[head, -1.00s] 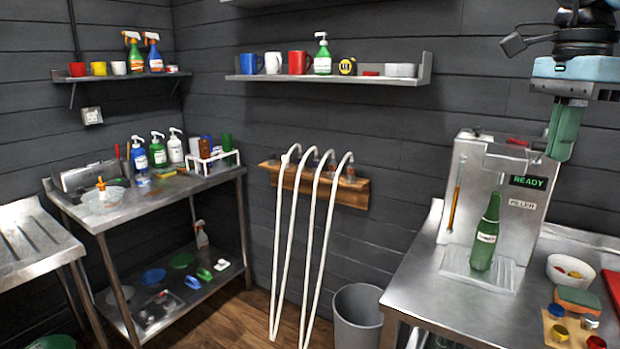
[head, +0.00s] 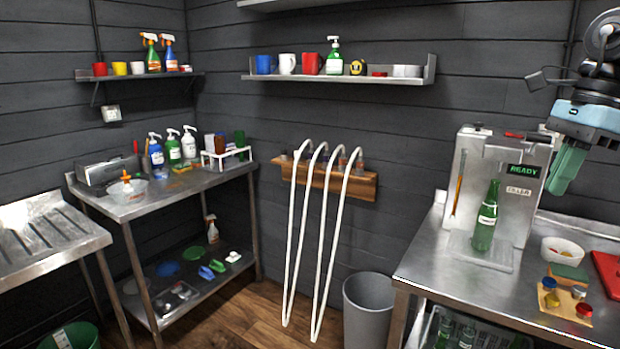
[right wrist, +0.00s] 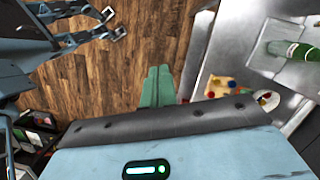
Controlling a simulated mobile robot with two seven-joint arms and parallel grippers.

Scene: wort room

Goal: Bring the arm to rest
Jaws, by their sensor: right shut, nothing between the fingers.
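My right gripper (head: 566,168) hangs at the right edge of the head view, in front of the dark wall and to the right of the steel filler. Its green fingers are together with nothing between them and point down and slightly left. In the right wrist view the shut green fingers (right wrist: 157,88) stand over the wooden floor, beside the steel table. Blue and grey jointed parts at the top left of that view look like my other arm; I cannot tell its jaw state. The head view does not show my left gripper.
The filler (head: 487,180) holds a green bottle (head: 486,222) on the right steel table (head: 425,262). A white bowl (head: 562,250), sponge, caps and red board lie there. White hoses (head: 326,235) hang from a wooden rack (head: 372,186). A grey bin (head: 368,308) stands below.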

